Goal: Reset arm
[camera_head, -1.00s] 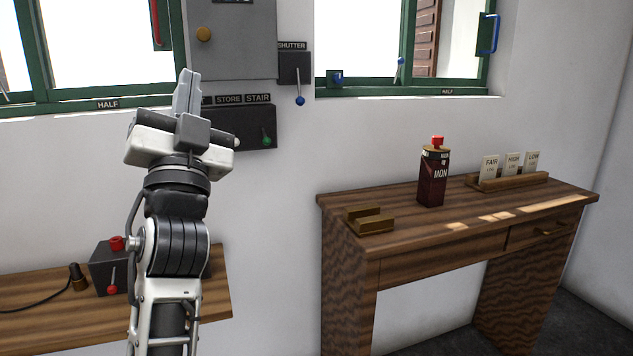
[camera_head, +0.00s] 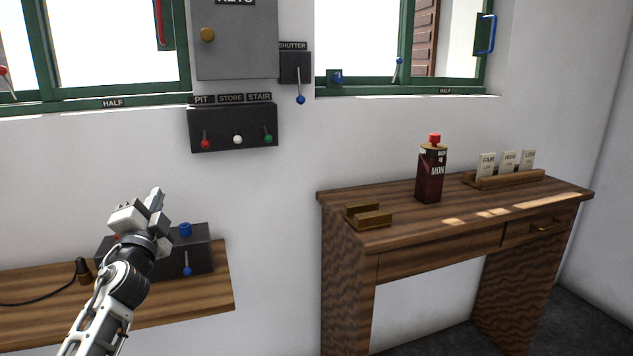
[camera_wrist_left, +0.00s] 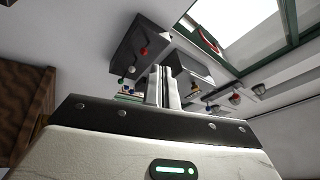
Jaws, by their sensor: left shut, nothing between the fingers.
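My left gripper (camera_head: 156,200) is at the lower left in the head view, in front of a black box with a blue knob (camera_head: 185,230) on the left shelf. Its fingers are together and empty; they also show closed in the left wrist view (camera_wrist_left: 163,88). My left arm hides part of that box. The wall switch box (camera_head: 232,128) with red, white and green levers, labelled PIT, STORE and STAIR, is above and clear of the gripper. My right gripper is in neither view.
A wooden table (camera_head: 420,240) at right bears a dark red can (camera_head: 431,175), a brass-coloured holder (camera_head: 368,216) and a card rack (camera_head: 507,178). The left shelf (camera_head: 190,301) lies under my arm. A grey KEYS cabinet (camera_head: 235,40) hangs between the windows.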

